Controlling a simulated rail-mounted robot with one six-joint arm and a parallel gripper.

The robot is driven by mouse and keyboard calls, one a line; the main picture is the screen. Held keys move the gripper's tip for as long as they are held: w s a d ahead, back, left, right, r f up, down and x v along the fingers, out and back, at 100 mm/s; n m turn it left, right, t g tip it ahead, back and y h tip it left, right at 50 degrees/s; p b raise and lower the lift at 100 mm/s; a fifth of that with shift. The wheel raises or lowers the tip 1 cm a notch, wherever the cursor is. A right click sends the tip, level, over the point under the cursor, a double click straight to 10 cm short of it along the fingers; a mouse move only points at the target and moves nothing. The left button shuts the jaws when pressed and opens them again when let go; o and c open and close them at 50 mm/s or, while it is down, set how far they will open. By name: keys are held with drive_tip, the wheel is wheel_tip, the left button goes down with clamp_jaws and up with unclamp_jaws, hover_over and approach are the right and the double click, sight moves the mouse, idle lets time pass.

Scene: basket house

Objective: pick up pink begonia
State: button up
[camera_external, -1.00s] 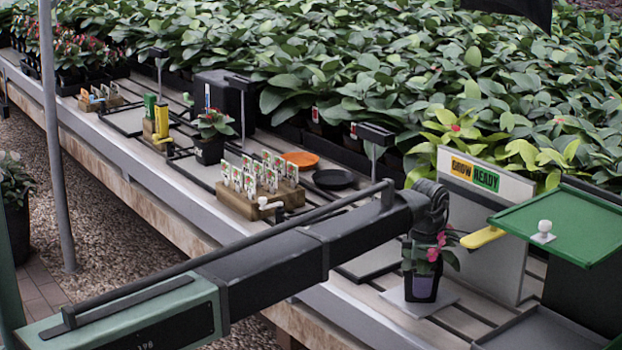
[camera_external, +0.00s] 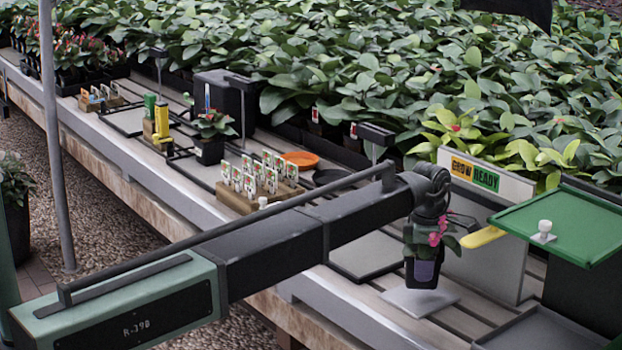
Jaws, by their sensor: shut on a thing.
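The pink begonia (camera_external: 437,237) has pink flowers and green leaves in a dark pot with a purple-grey label (camera_external: 424,271). It hangs upright just above a pale square pad (camera_external: 419,300) on the slatted bench. My gripper (camera_external: 430,222) is above the plant, pointing down, and is shut on it. The fingers are small and dark, and the leaves partly hide them, so the exact place of the grip is hard to see.
A sign board (camera_external: 486,181) stands behind the plant. To the right are a yellow handle (camera_external: 483,237) and a green lid (camera_external: 566,224) with a white knob. A grey tray (camera_external: 535,330) lies front right. Label holders (camera_external: 258,187) and another potted plant (camera_external: 209,137) stand left.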

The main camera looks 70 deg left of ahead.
wheel_tip(320, 180, up, 17)
drive_tip(key=p, duration=1.5)
drive_tip(key=shift+f, duration=0.15)
